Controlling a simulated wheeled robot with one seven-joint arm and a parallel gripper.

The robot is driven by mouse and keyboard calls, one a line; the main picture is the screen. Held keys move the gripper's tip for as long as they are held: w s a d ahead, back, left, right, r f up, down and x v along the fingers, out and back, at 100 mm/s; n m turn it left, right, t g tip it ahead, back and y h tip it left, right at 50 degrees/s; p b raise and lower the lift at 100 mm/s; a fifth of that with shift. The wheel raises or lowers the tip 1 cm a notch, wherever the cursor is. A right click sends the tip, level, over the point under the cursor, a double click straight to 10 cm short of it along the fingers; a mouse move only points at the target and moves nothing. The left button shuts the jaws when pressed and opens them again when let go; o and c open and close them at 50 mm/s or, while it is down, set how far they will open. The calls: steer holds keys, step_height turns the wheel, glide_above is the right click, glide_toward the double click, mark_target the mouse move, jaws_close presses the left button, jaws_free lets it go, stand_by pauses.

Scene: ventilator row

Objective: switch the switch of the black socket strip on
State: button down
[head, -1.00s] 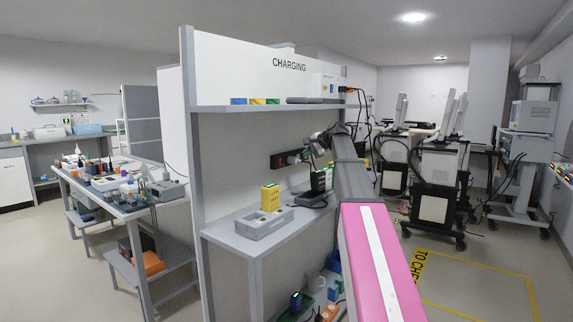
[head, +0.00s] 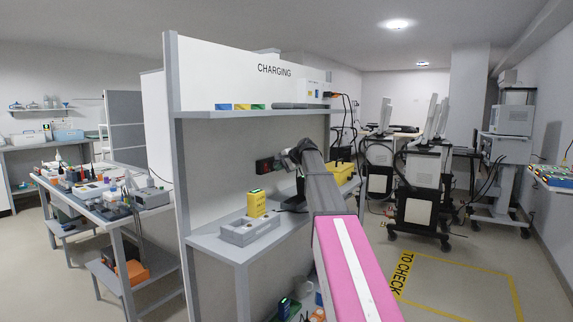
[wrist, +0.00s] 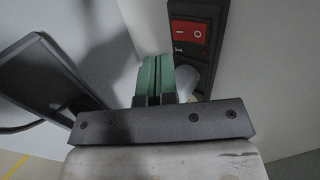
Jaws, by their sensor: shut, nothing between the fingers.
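The black socket strip (head: 264,165) is mounted on the back wall of the charging bench, partly hidden behind my arm in the head view. In the wrist view the strip (wrist: 211,10) runs along the upper middle, with its red rocker switch (wrist: 191,34) marked I and O. I cannot tell which side of the rocker is pressed in. My gripper (wrist: 156,62) is shut and empty, its green fingertips together just left of and below the switch. Contact with the strip cannot be made out. In the head view the fingertips are hidden.
A dark flat screen-like device (wrist: 45,75) stands left of my gripper in the wrist view. On the bench are a yellow box (head: 256,203) and a grey tray-like block (head: 249,229). A shelf (head: 255,113) runs above the strip.

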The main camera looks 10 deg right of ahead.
steer(key=shift+w+a+f, duration=0.2)
steer(key=shift+w+a, duration=0.4)
steer(key=shift+w+a+f, duration=0.25)
steer(key=shift+w+a, duration=0.35)
steer(key=shift+w+a+f, duration=0.2)
steer(key=shift+w+a, duration=0.4)
steer(key=shift+w+a, duration=0.15)
steer(key=shift+r, duration=0.8)
steer(key=shift+s+d, duration=0.3)
steer(key=shift+s, duration=0.05)
glide_toward(266, 168)
steer(key=s+d+r, duration=0.2)
steer(key=s+d, duration=0.2)
steer(key=shift+d, duration=0.35)
